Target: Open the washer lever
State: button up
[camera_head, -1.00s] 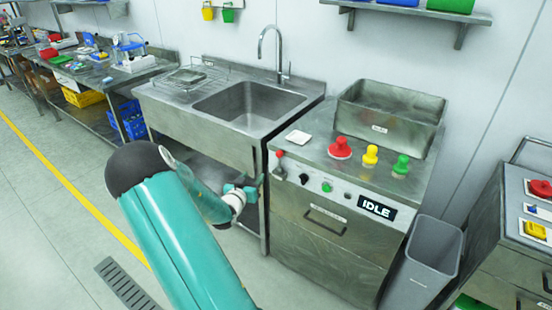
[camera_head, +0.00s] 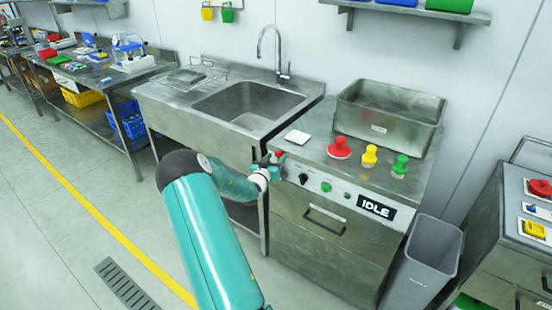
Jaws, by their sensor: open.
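The washer (camera_head: 325,240) is a steel cabinet with a drawer-like front and a display reading IDLE (camera_head: 375,208). Its lever (camera_head: 279,154) has a red knob and sits at the left end of the front control strip. My gripper (camera_head: 275,163) is at the lever, with its teal fingers open around or just beside the knob; I cannot tell which, or whether they touch it. The lower part of the lever is hidden behind my gripper. My teal arm reaches up from the bottom of the picture.
Red (camera_head: 340,148), yellow (camera_head: 369,156) and green (camera_head: 400,166) knobs stand on the washer top, in front of a metal basin (camera_head: 388,118). A sink unit (camera_head: 200,112) adjoins on the left. A grey bin (camera_head: 425,262) stands on the right. The floor at left is clear.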

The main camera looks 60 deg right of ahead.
jog(key=shift+d, duration=0.6)
jog(key=shift+c, duration=0.2)
grip_shut()
